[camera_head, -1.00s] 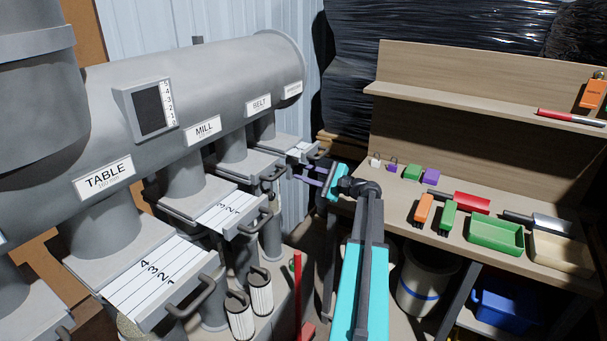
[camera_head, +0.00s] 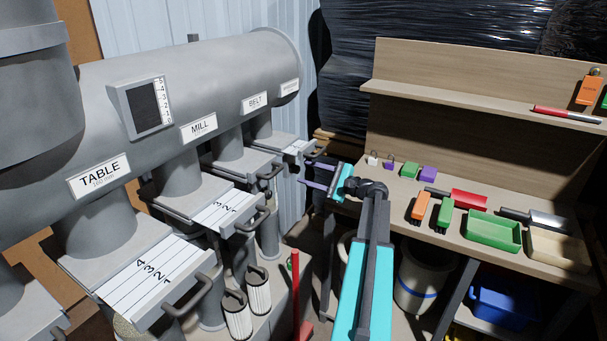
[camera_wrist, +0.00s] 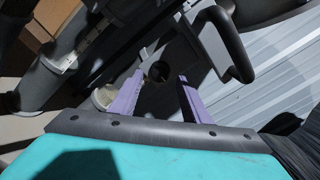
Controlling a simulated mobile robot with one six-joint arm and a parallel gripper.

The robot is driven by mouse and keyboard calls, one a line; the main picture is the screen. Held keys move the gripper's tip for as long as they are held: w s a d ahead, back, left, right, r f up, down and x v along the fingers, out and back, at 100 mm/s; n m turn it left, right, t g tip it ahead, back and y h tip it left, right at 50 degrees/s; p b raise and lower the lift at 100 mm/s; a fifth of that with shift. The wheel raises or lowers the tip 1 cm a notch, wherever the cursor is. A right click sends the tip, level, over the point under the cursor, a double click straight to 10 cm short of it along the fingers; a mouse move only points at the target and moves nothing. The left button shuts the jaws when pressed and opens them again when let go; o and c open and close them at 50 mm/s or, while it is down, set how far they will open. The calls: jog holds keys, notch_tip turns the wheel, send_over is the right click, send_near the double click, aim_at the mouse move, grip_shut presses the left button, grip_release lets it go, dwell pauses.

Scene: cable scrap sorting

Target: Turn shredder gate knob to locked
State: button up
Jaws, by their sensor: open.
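My gripper (camera_head: 308,173) is by the farthest slide gate (camera_head: 297,147) on the grey duct, on the right of the row. Its two purple fingers point left, just below that gate's dark handle (camera_head: 320,153). In the wrist view my gripper (camera_wrist: 160,77) is open, its fingers spread and nothing held between them. A dark round part (camera_wrist: 158,71), perhaps the gate knob, shows in the gap between the fingertips. I cannot tell whether the fingers touch it or which way it is turned. The handle also shows in the wrist view (camera_wrist: 228,45), right of the fingers.
Nearer gates, marked MILL (camera_head: 199,128) and TABLE (camera_head: 99,176), have numbered slides and jutting handles. A workbench (camera_head: 400,206) with trays, brushes and padlocks stands to the right. A red upright pole (camera_head: 296,290) stands below my gripper. Corrugated wall (camera_head: 160,20) is behind the duct.

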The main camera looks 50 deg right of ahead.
jog(key=b+v, duration=0.1)
jog(key=v, duration=0.9)
jog(key=shift+s, duration=0.4)
